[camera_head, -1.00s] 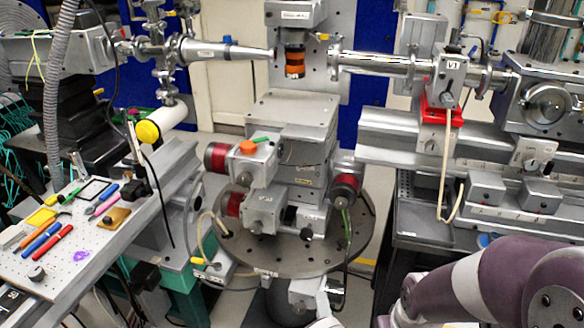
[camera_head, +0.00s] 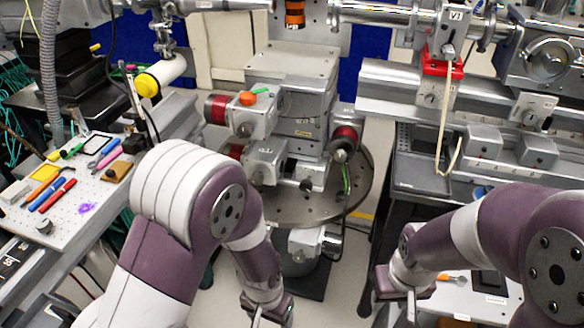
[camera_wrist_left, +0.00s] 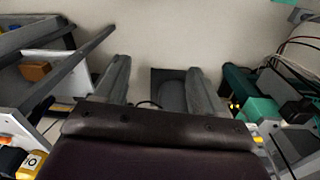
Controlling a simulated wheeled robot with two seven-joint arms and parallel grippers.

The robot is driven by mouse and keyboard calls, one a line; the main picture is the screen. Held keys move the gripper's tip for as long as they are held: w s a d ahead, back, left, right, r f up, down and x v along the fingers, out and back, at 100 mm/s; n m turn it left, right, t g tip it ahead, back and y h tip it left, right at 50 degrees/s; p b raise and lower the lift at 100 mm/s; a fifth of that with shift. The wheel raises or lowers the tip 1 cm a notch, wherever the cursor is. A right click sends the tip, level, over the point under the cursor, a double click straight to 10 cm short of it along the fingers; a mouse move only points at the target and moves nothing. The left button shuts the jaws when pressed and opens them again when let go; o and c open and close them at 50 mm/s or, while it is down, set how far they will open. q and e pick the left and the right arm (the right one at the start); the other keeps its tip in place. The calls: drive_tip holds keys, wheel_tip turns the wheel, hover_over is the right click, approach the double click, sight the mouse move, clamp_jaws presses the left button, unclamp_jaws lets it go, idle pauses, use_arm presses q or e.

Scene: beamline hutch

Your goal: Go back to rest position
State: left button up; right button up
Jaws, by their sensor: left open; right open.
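My left arm reaches in from the lower left of the head view, and its gripper (camera_head: 264,312) is at the bottom edge, partly cut off. In the left wrist view the two fingers of the left gripper (camera_wrist_left: 158,85) stand apart with nothing between them, above the pale floor. My right arm comes in from the right, and its gripper (camera_head: 408,304) hangs low at the bottom, right of the middle. It is open, and I see nothing held in it. Both grippers are in front of the central stage.
The round base plate (camera_head: 305,205) with the motorised stage stands ahead. A perforated board (camera_head: 110,195) with pens and small tools lies at left. A grey bench (camera_head: 420,185) stands at right. A white surface (camera_head: 455,300) with a screwdriver lies beside the right gripper.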

use_arm(q)
drive_tip(key=s+a+r+n+t, duration=0.2)
drive_tip(key=a+r+n, duration=0.3)
drive_tip(key=a+r, duration=0.8)
wheel_tip(320, 180, up, 11)
drive_tip(key=p, duration=1.2)
drive_tip(key=shift+w+a+m+g, duration=0.2)
drive_tip(key=shift+a+m+g, duration=0.1)
drive_tip(key=shift+a, duration=0.05)
